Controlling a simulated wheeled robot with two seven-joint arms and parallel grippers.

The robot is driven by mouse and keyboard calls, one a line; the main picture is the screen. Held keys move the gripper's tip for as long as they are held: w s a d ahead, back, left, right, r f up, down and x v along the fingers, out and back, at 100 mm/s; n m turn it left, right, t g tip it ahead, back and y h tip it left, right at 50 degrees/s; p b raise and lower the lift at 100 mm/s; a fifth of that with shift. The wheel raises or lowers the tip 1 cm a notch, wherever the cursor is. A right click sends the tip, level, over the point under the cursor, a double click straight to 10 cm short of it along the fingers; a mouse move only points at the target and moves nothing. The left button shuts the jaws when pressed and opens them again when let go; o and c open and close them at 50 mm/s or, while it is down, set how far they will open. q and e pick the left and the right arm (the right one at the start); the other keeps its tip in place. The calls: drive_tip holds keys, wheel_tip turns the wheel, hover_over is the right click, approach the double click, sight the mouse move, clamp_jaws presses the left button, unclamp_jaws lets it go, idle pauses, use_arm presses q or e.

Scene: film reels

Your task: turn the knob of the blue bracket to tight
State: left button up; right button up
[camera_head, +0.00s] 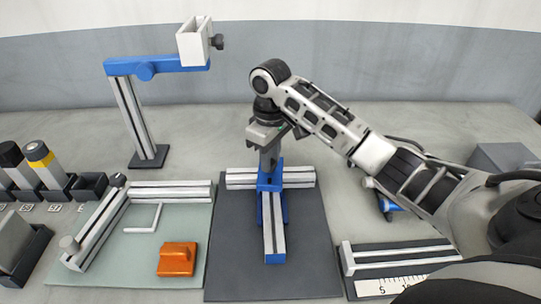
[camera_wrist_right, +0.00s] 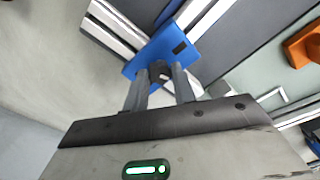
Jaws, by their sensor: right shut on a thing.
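The blue bracket (camera_head: 270,184) joins silver rails in a T on a dark mat (camera_head: 230,270) at the middle of the head view. In the right wrist view the bracket (camera_wrist_right: 158,54) shows as a blue plate just beyond the fingertips. My right gripper (camera_head: 268,168) points down onto the bracket from above. In the right wrist view its two fingers (camera_wrist_right: 162,84) are shut on a small dark knob (camera_wrist_right: 157,69) at the bracket. The knob is mostly hidden by the fingers, so its turn angle cannot be told. My left gripper is not in view.
A blue-armed stand (camera_head: 135,110) rises at back left. A green mat (camera_head: 130,255) with rails and an orange block (camera_head: 177,259) lies left. Capped containers (camera_head: 45,165) stand at far left. A ruler and rails (camera_head: 395,255) lie right, under my right arm.

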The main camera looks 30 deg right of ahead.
drive_tip(key=shift+m, duration=1.2)
idle(1.0)
drive_tip(key=o, duration=1)
drive_tip(key=shift+r, duration=0.1)
wheel_tip(320, 180, up, 16)
